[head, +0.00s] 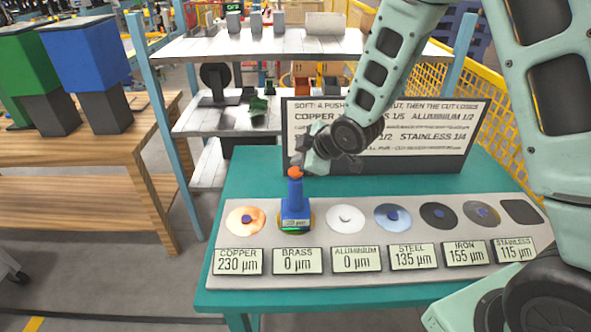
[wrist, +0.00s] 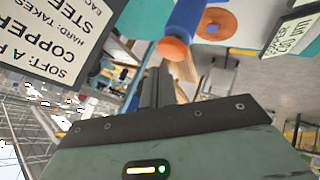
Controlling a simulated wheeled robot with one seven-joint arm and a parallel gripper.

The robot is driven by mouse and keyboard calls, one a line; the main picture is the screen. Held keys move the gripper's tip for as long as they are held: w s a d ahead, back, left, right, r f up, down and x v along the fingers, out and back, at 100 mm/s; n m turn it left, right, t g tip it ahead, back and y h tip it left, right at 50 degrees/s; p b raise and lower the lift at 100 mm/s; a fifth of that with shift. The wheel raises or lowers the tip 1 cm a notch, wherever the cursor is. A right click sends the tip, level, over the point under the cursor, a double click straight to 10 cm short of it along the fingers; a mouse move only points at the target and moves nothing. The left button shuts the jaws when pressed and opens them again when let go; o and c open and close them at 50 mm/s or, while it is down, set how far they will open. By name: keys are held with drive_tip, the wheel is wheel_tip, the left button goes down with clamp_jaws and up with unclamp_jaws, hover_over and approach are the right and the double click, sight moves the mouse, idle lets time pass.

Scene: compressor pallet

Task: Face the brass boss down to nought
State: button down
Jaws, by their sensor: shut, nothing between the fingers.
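The brass boss (head: 310,222) is mostly hidden under a blue facing tool (head: 295,205) with an orange knob (head: 295,172). The tool stands upright on it, with a small readout too small to read surely and a green strip at its base. The brass plate (head: 298,261) reads 0 µm. My gripper (head: 298,160) is just above and beside the knob. In the wrist view my gripper (wrist: 158,88) has its fingers together and empty, apart from the orange knob (wrist: 173,50) and the blue tool (wrist: 188,15).
Other bosses share the grey strip: copper (head: 245,220) at 230 µm, aluminium (head: 345,218) at 0, then steel, iron and stainless, all reading above 100. A sign board (head: 440,130) stands behind. A shelf (head: 240,47) and a wooden bench (head: 90,150) are to the left.

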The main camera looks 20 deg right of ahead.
drive_tip(key=shift+r+p, duration=1.75)
drive_tip(key=shift+r, duration=0.8)
drive_tip(key=shift+f, duration=0.1)
drive_tip(key=s+a+r+m+g+h, duration=0.1)
drive_tip(key=s+a+m+g, duration=0.1)
drive_tip(key=s, duration=0.8)
drive_tip(key=s+a+r+m+g+h+b, duration=0.1)
drive_tip(key=s+a+r+m+g, duration=0.1)
drive_tip(key=s, duration=0.9)
drive_tip(key=s+a+r+m+g+h+b, duration=0.1)
drive_tip(key=s+a+r+m+g, duration=0.1)
drive_tip(key=s, duration=0.9)
drive_tip(key=shift+s+a+r+g, duration=0.2)
drive_tip(key=shift+a+g, duration=0.25)
drive_tip(key=shift+g, duration=0.75)
